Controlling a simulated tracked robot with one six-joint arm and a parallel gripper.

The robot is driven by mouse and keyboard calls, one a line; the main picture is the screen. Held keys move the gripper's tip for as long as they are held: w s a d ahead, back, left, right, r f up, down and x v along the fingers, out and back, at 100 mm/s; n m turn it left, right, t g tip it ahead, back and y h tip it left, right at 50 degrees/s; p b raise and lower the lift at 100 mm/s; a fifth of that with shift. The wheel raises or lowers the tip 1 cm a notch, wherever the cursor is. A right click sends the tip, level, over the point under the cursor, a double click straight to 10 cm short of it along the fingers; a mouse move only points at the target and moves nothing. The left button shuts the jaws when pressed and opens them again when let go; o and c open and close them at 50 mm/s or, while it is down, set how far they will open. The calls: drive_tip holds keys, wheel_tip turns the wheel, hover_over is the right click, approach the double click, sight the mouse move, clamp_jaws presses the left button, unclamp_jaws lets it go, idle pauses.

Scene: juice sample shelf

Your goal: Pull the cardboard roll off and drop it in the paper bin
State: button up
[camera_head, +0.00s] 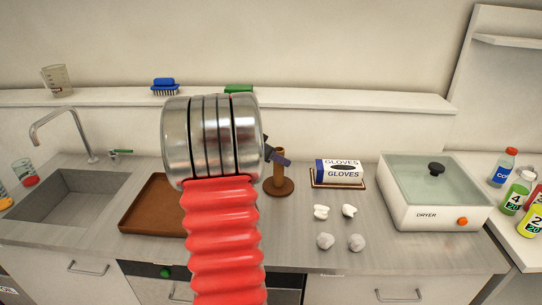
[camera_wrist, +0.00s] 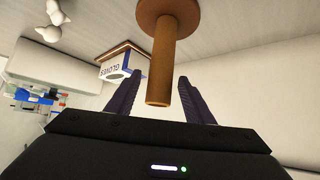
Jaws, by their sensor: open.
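The brown cardboard roll (camera_head: 279,172) stands upright on a round brown base (camera_head: 280,188) on the counter. In the wrist view the roll (camera_wrist: 167,65) points toward my gripper from its base (camera_wrist: 168,8). My gripper (camera_wrist: 158,80) is open, with its two dark fingers on either side of the roll's free end. I see a gap on each side, and no clear contact. In the head view my arm hides most of my gripper; only a dark part shows beside the roll. I cannot make out a paper bin in either view.
A glove box (camera_head: 340,172) stands right of the roll, with several crumpled white and grey lumps (camera_head: 349,211) in front. The dryer (camera_head: 435,190) is farther right. A brown tray (camera_head: 150,205) and the sink (camera_head: 65,205) lie left. A shelf ledge (camera_head: 350,99) runs behind.

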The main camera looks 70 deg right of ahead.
sight(282, 149)
drive_tip(key=shift+x, duration=0.8)
drive_tip(key=shift+c, duration=0.3)
drive_tip(key=c, duration=1.1)
drive_tip(key=shift+c, duration=0.2)
drive_tip(key=shift+r, duration=0.9)
drive_tip(key=shift+r, duration=1.1)
drive_tip(key=shift+r, duration=1)
drive_tip(key=shift+r, duration=0.75)
clamp_jaws()
